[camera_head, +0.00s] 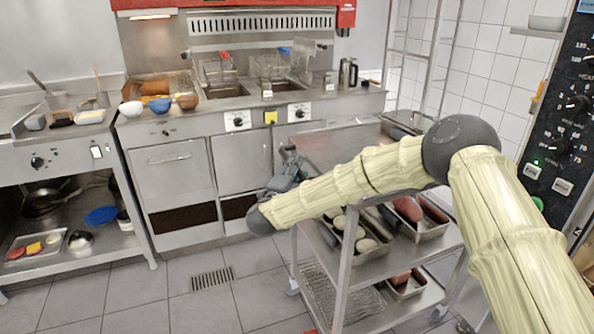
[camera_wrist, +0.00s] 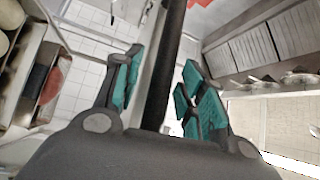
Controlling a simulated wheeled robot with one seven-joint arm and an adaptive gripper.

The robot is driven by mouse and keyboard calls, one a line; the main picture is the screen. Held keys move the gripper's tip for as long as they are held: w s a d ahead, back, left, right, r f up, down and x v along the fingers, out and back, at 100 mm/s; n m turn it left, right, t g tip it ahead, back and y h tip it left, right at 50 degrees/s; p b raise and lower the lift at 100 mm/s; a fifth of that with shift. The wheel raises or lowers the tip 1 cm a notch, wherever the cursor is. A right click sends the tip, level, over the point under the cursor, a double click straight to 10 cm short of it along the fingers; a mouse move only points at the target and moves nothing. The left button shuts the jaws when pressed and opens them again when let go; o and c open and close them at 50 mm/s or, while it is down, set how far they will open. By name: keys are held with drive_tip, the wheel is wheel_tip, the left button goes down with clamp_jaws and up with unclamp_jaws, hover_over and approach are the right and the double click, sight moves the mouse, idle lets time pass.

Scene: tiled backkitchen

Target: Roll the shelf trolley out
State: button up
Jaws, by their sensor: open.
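The steel shelf trolley (camera_head: 340,148) stands in the middle right of the head view. It has several shelves, metal uprights and wheels, and my arm hides part of it. My gripper (camera_head: 288,168) is at the trolley's left side, just below the top shelf level. In the wrist view my gripper (camera_wrist: 162,62) is open, with teal finger pads on either side of a dark bar (camera_wrist: 166,35). The bar looks like part of the trolley's frame. I cannot tell whether the pads touch it. The trolley's shelf with trays shows at left in the wrist view.
Food trays (camera_head: 357,240) lie on the trolley's middle shelf. A fryer counter (camera_head: 178,170) stands behind, left. A tall wire rack (camera_head: 425,50) stands behind the trolley, and a dark control panel (camera_head: 560,110) at right. Tiled floor (camera_head: 195,312) is clear front left, around a drain (camera_head: 213,279).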

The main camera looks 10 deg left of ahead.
drive_tip(key=v, duration=1.1)
drive_tip(key=shift+s, duration=0.3)
drive_tip(key=shift+a, duration=0.15)
drive_tip(key=s+d+f+n+g+y+p, duration=0.1)
drive_tip(key=s+d+f+n+y, duration=0.15)
drive_tip(key=f, duration=0.25)
drive_tip(key=s+d+f+n+g+y+p, duration=0.1)
drive_tip(key=d+f+n+g+p, duration=0.15)
drive_tip(key=f, duration=0.35)
drive_tip(key=s+d+f+n+y+p, duration=0.1)
drive_tip(key=s+d+f+n+y, duration=0.1)
drive_tip(key=f+n, duration=0.25)
drive_tip(key=s+d+f+n+g+p, duration=0.2)
drive_tip(key=s+d+f+n+g, duration=0.3)
drive_tip(key=s+d+f, duration=0.65)
drive_tip(key=s+d+f+n+g+p, duration=0.1)
drive_tip(key=s+d+g, duration=0.2)
drive_tip(key=s+d, duration=0.4)
drive_tip(key=s+d+f+n+g+h+p, duration=0.1)
drive_tip(key=s+d+g, duration=0.3)
drive_tip(key=s+d, duration=0.4)
drive_tip(key=s+d+f+n+g+p, duration=0.1)
drive_tip(key=s+d, duration=0.6)
drive_tip(key=s, duration=1)
drive_tip(key=n+g+p, duration=0.1)
drive_tip(key=g, duration=0.1)
drive_tip(key=shift+d+f+g+p, duration=0.25)
drive_tip(key=shift+f+g+p, duration=0.1)
